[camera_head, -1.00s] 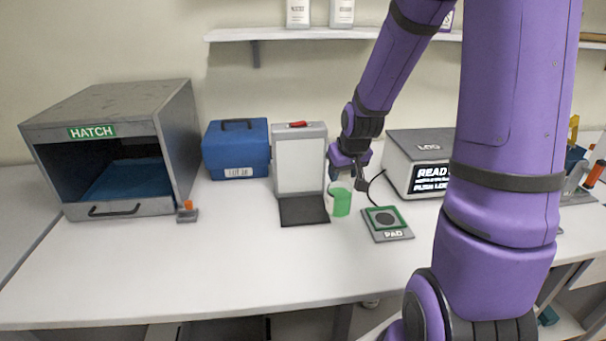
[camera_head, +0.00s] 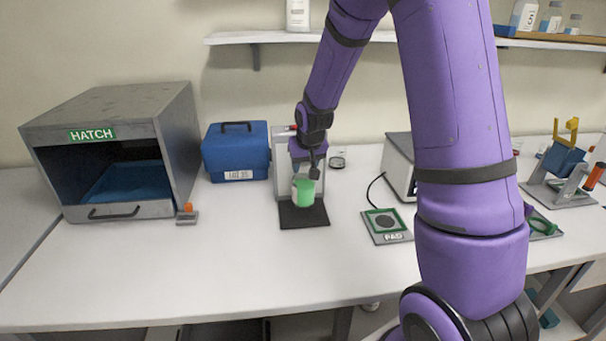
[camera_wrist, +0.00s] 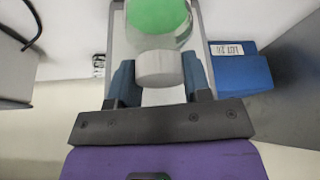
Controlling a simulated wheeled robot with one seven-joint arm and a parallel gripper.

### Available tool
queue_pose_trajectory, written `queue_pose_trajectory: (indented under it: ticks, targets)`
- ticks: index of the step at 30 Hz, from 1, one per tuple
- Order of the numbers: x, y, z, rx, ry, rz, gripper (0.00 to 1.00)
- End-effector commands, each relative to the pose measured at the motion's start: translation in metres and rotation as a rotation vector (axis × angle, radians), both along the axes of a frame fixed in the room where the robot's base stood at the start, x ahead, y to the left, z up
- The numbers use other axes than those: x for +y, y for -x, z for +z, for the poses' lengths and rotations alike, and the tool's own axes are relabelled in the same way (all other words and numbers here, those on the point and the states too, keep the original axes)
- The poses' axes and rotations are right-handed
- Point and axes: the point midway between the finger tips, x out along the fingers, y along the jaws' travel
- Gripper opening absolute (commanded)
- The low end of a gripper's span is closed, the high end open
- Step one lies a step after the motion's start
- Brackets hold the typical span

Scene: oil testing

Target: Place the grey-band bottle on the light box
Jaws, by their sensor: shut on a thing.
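A clear bottle with green contents (camera_head: 304,193) is in my gripper (camera_head: 309,168). It also shows in the wrist view (camera_wrist: 160,22), its pale cap (camera_wrist: 160,68) between the two fingers. No grey band can be made out. The light box (camera_head: 285,190) is a grey-framed white panel with a dark flat base (camera_head: 303,219) in front. The bottle looks roughly upright, over that dark base and in front of the panel. I cannot tell whether its bottom touches the base. My arm and the bottle hide part of the panel.
A blue case (camera_head: 237,152) stands left of the light box, and the grey hatch cabinet (camera_head: 112,150) further left. A pad (camera_head: 386,226) with a cable lies to the right, near a grey box (camera_head: 398,165) partly hidden by my arm. The front table is clear.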

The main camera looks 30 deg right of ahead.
Motion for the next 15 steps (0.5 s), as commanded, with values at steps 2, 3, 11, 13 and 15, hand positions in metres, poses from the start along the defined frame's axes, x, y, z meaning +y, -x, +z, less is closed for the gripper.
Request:
queue_pose_trajectory:
  ticks: [2, 3, 11, 13, 15]
  targets:
    - [0.003, -0.008, -0.001, -0.002, 0.001, 0.001, 0.0]
    - [0.002, -0.006, -0.008, 0.002, 0.0, -0.001, 0.0]
    - [0.002, -0.005, -0.036, -0.001, 0.0, 0.0, 0.0]
    - [0.002, -0.005, -0.036, -0.002, 0.0, 0.0, 0.0]
    - [0.002, -0.005, -0.035, -0.002, 0.0, 0.0, 0.0]
